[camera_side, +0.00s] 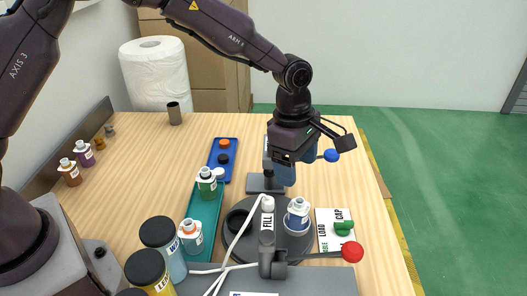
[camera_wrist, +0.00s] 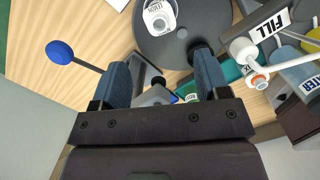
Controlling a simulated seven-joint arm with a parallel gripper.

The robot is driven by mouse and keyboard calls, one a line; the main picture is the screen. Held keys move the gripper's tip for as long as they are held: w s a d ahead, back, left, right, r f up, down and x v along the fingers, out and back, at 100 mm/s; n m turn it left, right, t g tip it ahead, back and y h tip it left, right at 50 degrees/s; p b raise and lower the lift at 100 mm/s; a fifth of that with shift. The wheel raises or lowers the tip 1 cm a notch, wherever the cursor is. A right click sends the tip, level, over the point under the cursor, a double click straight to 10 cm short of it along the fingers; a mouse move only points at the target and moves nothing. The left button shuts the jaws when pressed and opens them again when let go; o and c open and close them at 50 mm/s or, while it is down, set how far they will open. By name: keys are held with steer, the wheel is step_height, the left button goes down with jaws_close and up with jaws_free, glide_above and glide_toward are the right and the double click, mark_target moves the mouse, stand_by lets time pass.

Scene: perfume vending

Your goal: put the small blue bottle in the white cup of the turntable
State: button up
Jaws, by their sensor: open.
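The small blue bottle (camera_side: 298,213), with a white neck and a label, stands upright on the dark turntable (camera_side: 240,255). It appears seated in the white cup (camera_side: 289,227), whose rim shows around its base. In the wrist view the bottle (camera_wrist: 158,18) is seen from above on the turntable (camera_wrist: 190,55), beyond my fingertips. My gripper (camera_side: 288,165) is open and empty, above and behind the turntable in the side view, apart from the bottle. Its two blue fingers (camera_wrist: 162,70) are spread wide in the wrist view.
A post with a blue-knobbed lever (camera_side: 331,155) stands close by my fingers. The FILL spout (camera_side: 267,222) and a red-knobbed lever (camera_side: 352,251) flank the bottle. A teal tray (camera_side: 207,240) holds bottles at left.

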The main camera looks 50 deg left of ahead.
steer(key=s+a+r+m+t+y, duration=0.1)
steer(key=s+a+r+m+t, duration=0.1)
steer(key=s+a+r+m, duration=0.55)
steer(key=s+a+r+m+t, duration=0.2)
steer(key=s+a+r+m, duration=0.35)
steer(key=s+r, duration=0.4)
steer(key=s+a+r+m+t, duration=0.1)
steer(key=s+a+m, duration=0.2)
steer(key=s+m, duration=0.4)
steer(key=shift+s, duration=0.55)
steer(key=shift+r, duration=0.1)
